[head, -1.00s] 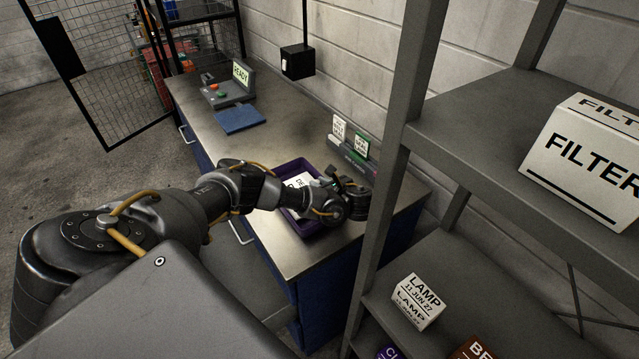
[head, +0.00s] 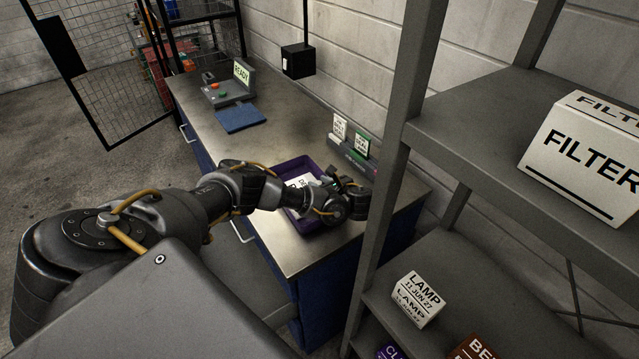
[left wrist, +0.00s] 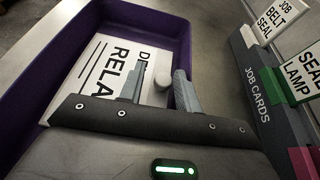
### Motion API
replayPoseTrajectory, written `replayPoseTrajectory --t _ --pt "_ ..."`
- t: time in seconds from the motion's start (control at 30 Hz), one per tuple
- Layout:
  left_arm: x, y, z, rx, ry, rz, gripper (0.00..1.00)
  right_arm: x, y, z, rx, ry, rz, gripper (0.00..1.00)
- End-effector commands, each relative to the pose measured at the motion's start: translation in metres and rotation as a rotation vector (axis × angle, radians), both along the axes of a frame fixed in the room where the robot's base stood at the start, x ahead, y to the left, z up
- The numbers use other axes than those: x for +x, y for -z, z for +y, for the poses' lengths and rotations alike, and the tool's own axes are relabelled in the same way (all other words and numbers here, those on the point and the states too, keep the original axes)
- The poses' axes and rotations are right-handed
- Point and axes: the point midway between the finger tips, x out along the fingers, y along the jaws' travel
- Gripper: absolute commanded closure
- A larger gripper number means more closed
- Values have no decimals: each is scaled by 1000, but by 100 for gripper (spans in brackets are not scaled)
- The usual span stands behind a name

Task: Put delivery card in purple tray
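The delivery card (left wrist: 98,75), white with large black letters, lies inside the purple tray (left wrist: 172,24), partly covered by my gripper. In the head view the card (head: 298,184) shows only in part beside my gripper, in the purple tray (head: 291,166) on the workbench. My left gripper (left wrist: 160,82) is over the tray with its two fingers apart. My right gripper is not in view.
A job-card rack (head: 352,156) with upright cards stands right behind the tray. A blue plate (head: 240,119) and a console reading READY (head: 229,88) are farther along the bench (head: 275,125). Grey shelving (head: 400,120) with labelled boxes stands at the right.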

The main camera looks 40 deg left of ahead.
Motion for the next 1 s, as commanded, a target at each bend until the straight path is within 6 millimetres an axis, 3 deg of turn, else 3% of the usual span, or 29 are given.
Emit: replayPoseTrajectory --t 0.1,0.23,0.37,0.4,0.5,1.0 --pt "-3 -5 -4 2 13 15 58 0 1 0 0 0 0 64" --pt "-9 -13 -27 0 11 10 58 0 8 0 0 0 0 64" --pt "-16 -28 -50 -2 7 8 58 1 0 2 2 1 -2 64" --pt "-18 -35 -51 -2 2 9 58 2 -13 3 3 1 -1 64" --pt "-19 -37 -59 -3 0 7 58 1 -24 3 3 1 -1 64" --pt "-21 -36 -67 -1 0 4 58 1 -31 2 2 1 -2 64"
